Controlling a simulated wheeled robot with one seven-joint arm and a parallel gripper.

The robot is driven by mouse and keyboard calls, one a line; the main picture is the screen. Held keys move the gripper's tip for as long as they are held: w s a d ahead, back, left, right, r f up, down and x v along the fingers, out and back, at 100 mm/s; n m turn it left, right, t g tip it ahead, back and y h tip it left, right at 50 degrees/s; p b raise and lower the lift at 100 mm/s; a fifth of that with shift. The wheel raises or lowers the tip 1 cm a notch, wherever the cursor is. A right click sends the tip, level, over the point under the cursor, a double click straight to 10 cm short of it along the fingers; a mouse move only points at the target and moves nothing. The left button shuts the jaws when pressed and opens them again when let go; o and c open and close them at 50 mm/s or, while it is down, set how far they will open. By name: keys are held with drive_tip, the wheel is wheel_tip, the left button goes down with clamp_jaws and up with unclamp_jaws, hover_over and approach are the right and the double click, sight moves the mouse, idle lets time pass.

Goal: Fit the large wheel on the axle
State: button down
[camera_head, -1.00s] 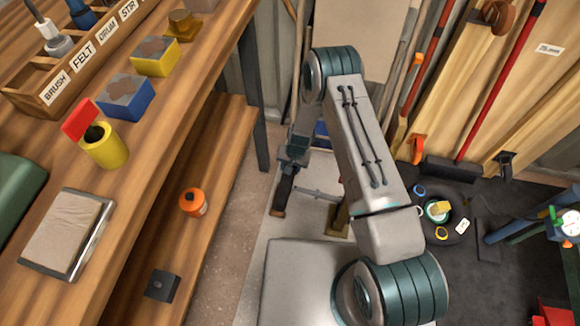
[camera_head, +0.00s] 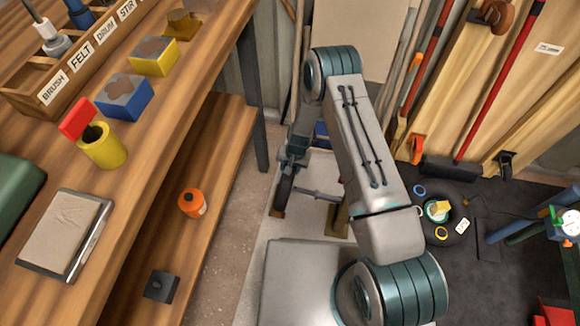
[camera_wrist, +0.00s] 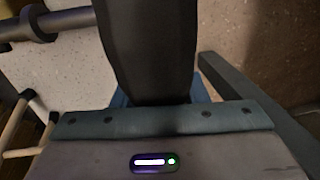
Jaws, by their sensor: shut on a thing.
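The large wheel (camera_head: 285,187) is a dark disc seen almost edge-on below my gripper (camera_head: 290,164). My gripper is shut on its upper rim, and the wheel hangs upright. In the wrist view the dark wheel (camera_wrist: 150,45) fills the upper middle, its hub out of sight. The axle (camera_head: 320,194) is a thin grey bar running level to the right of the wheel. In the wrist view the axle (camera_wrist: 70,20) runs in from the left, with a thicker collar, up to the wheel's left side. I cannot tell whether the wheel's hole is around the axle's end.
A brass-coloured post (camera_head: 338,220) stands by the axle's right part. A wooden workbench (camera_head: 150,150) with a lower shelf (camera_head: 222,150) stands at left. Its dark leg (camera_head: 258,125) is close to my gripper. Boards and tools lean against the back wall. A dark mat (camera_head: 400,170) lies at right.

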drive_tip(key=shift+d, duration=0.15)
drive_tip(key=shift+s+d+f, duration=0.15)
drive_tip(key=shift+d, duration=1)
idle(0.6)
drive_tip(key=shift+s+d+f+b, duration=0.15)
drive_tip(key=shift+d+b, duration=0.1)
drive_tip(key=shift+d, duration=0.5)
drive_tip(key=shift+s+d+f+b, duration=0.1)
drive_tip(key=shift+d+b, duration=0.1)
drive_tip(key=shift+d, duration=0.8)
drive_tip(key=shift+s+d+f, duration=0.15)
drive_tip(key=shift+d+f, duration=0.05)
drive_tip(key=shift+d, duration=0.9)
drive_tip(key=c, duration=0.8)
unclamp_jaws()
drive_tip(key=shift+o, duration=0.2)
